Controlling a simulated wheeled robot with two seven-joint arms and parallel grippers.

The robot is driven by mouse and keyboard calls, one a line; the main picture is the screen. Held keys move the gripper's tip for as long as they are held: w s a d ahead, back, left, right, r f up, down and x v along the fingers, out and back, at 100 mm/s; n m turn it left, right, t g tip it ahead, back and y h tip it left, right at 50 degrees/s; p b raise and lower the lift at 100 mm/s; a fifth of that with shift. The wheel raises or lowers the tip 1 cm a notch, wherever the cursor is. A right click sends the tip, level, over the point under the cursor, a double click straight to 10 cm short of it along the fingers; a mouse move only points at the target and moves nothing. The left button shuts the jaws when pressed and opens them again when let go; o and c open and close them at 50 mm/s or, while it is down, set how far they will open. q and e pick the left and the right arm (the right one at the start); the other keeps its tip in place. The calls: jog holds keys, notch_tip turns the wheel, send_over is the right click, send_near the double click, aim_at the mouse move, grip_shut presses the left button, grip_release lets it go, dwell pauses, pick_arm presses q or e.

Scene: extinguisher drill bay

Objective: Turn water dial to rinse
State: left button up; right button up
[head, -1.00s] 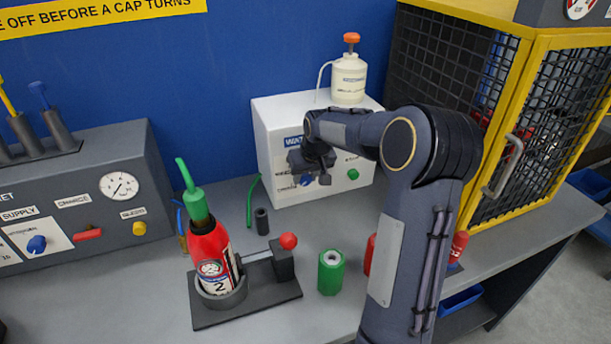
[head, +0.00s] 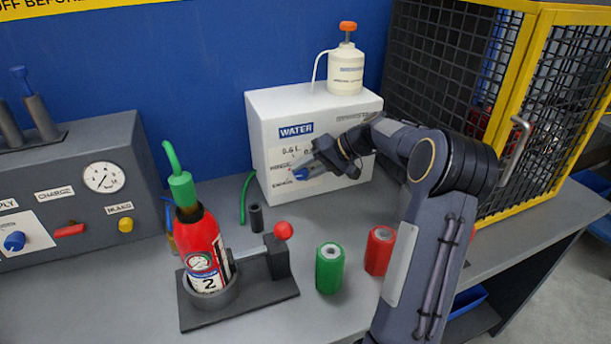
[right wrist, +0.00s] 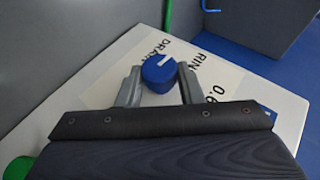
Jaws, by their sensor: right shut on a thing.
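The white water box (head: 358,105) stands on the bench against the blue wall, with a blue WATER label. Its blue dial (head: 301,174) is low on the left of the front face, beside printed settings. My right gripper (head: 314,166) reaches in from the right and is shut on the dial. In the right wrist view the blue dial (right wrist: 159,72) sits between the two fingers. Its white mark points up and right, toward the DRAIN and RIN… lettering; I cannot tell which setting it marks. My left gripper is out of view.
A white pump bottle (head: 346,75) stands on the box. A red extinguisher (head: 203,245) stands in a dark holder with a red-knobbed lever. A green cylinder (head: 329,268) and a red cylinder (head: 379,250) stand in front. A yellow-framed mesh cage (head: 540,100) is at right.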

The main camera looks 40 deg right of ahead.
jog(key=shift+d+f+t+y+b, duration=0.1)
jog(key=shift+f+t+y+b, duration=0.1)
jog(key=shift+t+y+b, duration=0.4)
jog(key=shift+m, duration=0.3)
jog(key=o, duration=1)
jog(key=shift+c, duration=0.2)
jog(key=v, duration=0.8)
jog(key=shift+w, duration=0.1)
